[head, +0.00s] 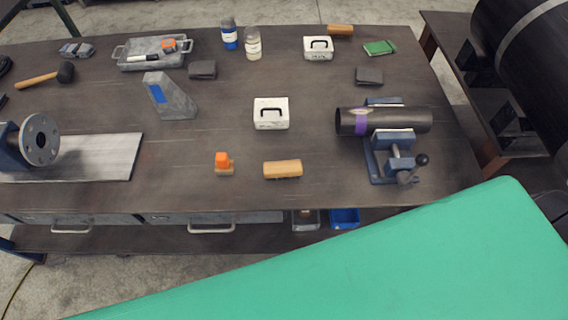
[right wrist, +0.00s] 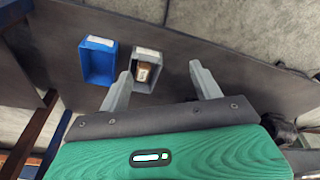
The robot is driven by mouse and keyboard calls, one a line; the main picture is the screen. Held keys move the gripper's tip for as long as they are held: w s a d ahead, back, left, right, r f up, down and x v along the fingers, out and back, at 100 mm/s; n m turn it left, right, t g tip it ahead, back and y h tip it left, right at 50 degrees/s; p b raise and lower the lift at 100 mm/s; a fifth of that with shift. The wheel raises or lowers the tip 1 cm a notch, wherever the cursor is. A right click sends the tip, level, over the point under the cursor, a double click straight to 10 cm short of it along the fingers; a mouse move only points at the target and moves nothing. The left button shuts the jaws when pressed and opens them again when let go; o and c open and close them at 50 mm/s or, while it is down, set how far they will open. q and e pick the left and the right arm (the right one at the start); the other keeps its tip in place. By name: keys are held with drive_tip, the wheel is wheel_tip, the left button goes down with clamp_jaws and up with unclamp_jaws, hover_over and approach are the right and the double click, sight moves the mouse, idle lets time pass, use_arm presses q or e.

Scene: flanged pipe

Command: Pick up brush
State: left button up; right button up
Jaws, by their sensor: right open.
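My right gripper (right wrist: 160,68) shows only in the right wrist view. Its two grey fingers are wide apart, with nothing held. They point toward bins at the lower shelf, and the brush is not in that view. My left gripper is not in view.
A dark pipe (head: 410,121) rests in a blue vise (head: 377,170) on the right. A flange (head: 40,140) stands at the left. White cases (head: 271,121) and a grey angled block (head: 170,98) stand behind. A blue bin (right wrist: 98,61) and grey bin (right wrist: 147,70) sit below.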

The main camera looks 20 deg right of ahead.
wheel_tip(320, 180, up, 12)
drive_tip(key=w+p, duration=0.1)
drive_tip(key=w, duration=0.2)
wheel_tip(320, 180, up, 27)
drive_tip(key=n+g+y+p, duration=0.2)
drive_tip(key=n+y+p, duration=0.15)
drive_tip(key=n, duration=0.95)
hover_over(284, 166)
drive_tip(key=s+d, duration=0.1)
drive_tip(key=d, duration=0.4)
drive_tip(key=shift+y, duration=0.25)
drive_tip(key=p+x, duration=0.2)
drive_tip(key=x, duration=0.6)
drive_tip(key=shift+a+f, duration=0.2)
drive_tip(key=shift+a, duration=0.1)
drive_tip(key=p+x, duration=0.2)
drive_tip(key=x, duration=0.2)
drive_tip(key=shift+w+f+p, duration=0.15)
drive_tip(key=shift+w+p, duration=0.05)
drive_tip(key=shift+p, duration=0.15)
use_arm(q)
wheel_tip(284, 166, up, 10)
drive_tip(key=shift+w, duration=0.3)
use_arm(e)
drive_tip(key=shift+a+f, duration=0.1)
drive_tip(key=shift+f, duration=0.35)
drive_tip(key=shift+f, duration=0.2)
